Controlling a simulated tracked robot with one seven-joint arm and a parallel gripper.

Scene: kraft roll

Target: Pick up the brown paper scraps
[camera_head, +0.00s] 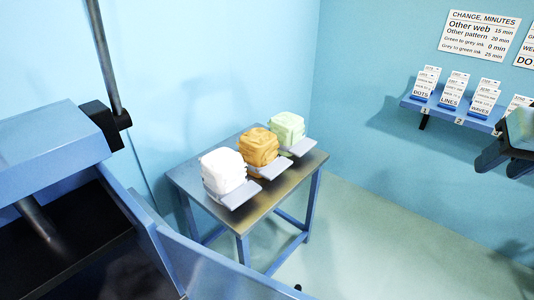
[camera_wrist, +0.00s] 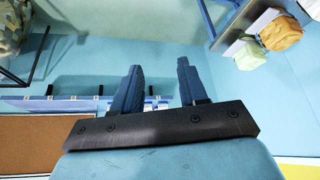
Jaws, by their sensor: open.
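The brown paper scraps (camera_head: 259,146) form a crumpled orange-brown block in the middle of a row on a small metal-topped table (camera_head: 187,180). White scraps (camera_head: 222,170) sit nearer in front-left and pale green scraps (camera_head: 287,130) behind-right. My gripper (camera_head: 497,167) is at the right edge of the head view, far from the table. In the wrist view my gripper (camera_wrist: 159,66) has its two dark fingers apart, with nothing between them.
Grey plates (camera_head: 268,169) jut out in front of the scrap blocks. A blue wall shelf (camera_head: 450,112) with several white cards is close to my gripper. A blue machine (camera_head: 50,148) and panel fill the left foreground. Floor (camera_head: 390,230) right of the table is clear.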

